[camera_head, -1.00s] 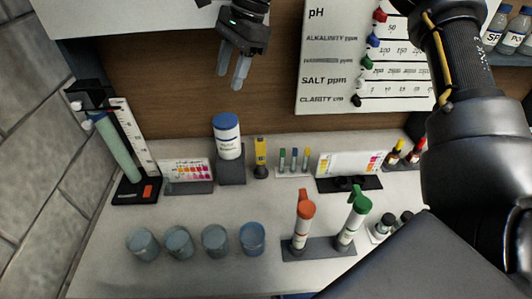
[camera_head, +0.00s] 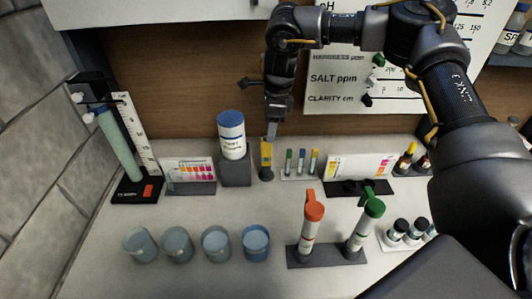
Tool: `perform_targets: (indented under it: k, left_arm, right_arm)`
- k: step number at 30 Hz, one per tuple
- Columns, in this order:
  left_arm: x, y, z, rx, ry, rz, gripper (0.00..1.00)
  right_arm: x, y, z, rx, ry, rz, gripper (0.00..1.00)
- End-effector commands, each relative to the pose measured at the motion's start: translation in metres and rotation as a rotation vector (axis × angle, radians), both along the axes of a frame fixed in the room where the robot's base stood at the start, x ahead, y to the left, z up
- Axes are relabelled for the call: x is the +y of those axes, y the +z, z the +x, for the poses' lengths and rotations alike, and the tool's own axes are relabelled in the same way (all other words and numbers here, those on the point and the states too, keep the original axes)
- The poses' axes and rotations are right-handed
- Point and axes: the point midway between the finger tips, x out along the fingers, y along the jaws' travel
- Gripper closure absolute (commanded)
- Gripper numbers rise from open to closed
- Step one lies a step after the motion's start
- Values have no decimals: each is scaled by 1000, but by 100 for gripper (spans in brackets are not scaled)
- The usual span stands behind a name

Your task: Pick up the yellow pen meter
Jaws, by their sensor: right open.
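The yellow pen meter (camera_head: 266,157) stands upright in a small dark base at the back of the counter, just right of the white bottle with the blue lid. My right gripper (camera_head: 271,132) points down at the top of the pen meter, with its fingertips at or just above its upper end. The jaws are open. I cannot tell whether the fingers touch the meter or straddle it. My left gripper is not in view.
The blue-lidded bottle (camera_head: 232,136) on its grey block is close on the left. A rack of small vials (camera_head: 300,164) is close on the right. Several cups (camera_head: 216,244) and two capped tubes (camera_head: 309,226) stand in front. Bare counter (camera_head: 235,205) lies between.

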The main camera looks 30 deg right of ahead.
Motion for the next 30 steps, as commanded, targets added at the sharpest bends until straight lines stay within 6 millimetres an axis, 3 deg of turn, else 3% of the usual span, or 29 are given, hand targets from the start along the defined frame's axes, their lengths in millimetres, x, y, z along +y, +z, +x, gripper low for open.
perform_targets:
  k: [7, 16, 24, 30]
  left_arm:
    - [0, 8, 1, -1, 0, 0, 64]
    - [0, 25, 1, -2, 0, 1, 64]
    - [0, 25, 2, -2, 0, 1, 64]
    - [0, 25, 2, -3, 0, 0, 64]
  right_arm:
    - [3, -9, 0, 3, 2, -2, 55]
    - [11, -48, 3, 2, 1, 0, 55]
    - [11, -53, 4, 0, 1, 0, 55]
    - [11, -52, 4, 0, 1, 0, 79]
